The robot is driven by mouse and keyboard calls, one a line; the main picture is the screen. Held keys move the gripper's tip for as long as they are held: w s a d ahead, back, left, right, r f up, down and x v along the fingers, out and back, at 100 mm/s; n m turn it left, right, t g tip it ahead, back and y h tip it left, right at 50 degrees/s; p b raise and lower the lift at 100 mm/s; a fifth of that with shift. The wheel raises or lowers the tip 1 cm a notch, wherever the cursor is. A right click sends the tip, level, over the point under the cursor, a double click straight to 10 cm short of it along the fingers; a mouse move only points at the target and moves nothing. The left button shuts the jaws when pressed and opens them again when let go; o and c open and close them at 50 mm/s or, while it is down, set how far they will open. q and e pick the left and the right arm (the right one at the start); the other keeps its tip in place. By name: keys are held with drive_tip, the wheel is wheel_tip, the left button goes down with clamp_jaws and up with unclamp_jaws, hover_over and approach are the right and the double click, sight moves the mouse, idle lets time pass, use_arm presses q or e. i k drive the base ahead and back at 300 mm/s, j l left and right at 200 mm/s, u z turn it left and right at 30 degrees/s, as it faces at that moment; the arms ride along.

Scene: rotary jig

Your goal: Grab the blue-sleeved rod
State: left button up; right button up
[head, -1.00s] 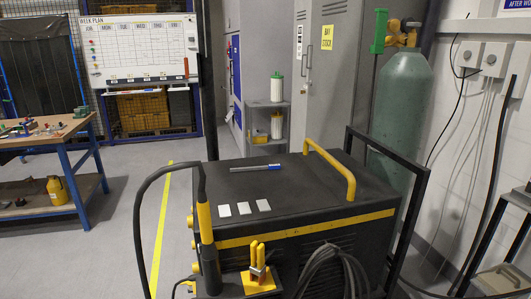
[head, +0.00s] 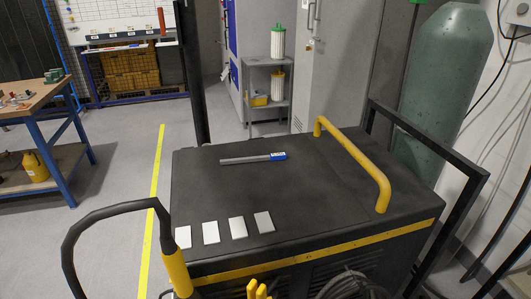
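The blue-sleeved rod (head: 250,159) lies flat on the black top of the welding machine (head: 300,190), toward its back left. It is a thin grey rod with a short blue sleeve at its right end, and a small white mark shows on the sleeve. Nothing touches or covers it. Neither of my grippers shows in the head view.
Several white plates (head: 237,229) lie along the machine's front left edge. A yellow handle (head: 352,165) arches over its right side. A black cable and torch (head: 176,268) stand at the front left. A green gas cylinder (head: 440,90) stands behind right. A workbench (head: 40,102) is at left.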

sight(282, 155)
drive_tip(key=j+z, duration=0.15)
drive_tip(key=j, duration=1.45)
